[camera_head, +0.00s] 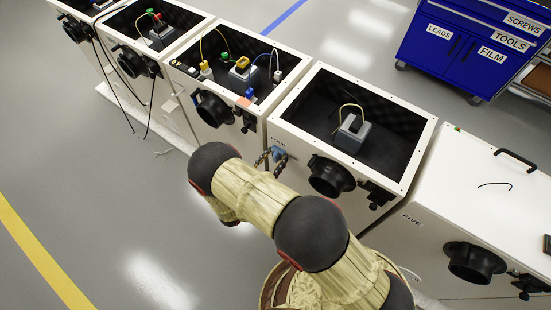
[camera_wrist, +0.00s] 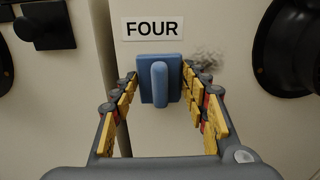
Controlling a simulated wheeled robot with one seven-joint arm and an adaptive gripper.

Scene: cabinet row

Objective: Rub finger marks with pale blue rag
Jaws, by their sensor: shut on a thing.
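The pale blue rag (camera_wrist: 160,82) looks like a flat blue pad with a raised grip along its middle. My gripper (camera_wrist: 160,90) is shut on it, with a finger on each side. The rag faces the white front of cabinet four, just below the FOUR label (camera_wrist: 153,28). I cannot tell whether it touches the panel. Grey finger marks (camera_wrist: 207,58) show on that panel, right of the rag and partly hidden by the right finger. In the head view my gripper (camera_head: 271,157) and the blue rag (camera_head: 280,152) are at the front of cabinet four (camera_head: 292,120).
Black round ports flank the marks in the wrist view; the right one (camera_wrist: 289,47) is close. A gap separates cabinet four from its left neighbour. Cabinet four's open top holds a grey block (camera_head: 352,132). Cabinet five (camera_head: 455,190) stands right. Cables hang at the left cabinets.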

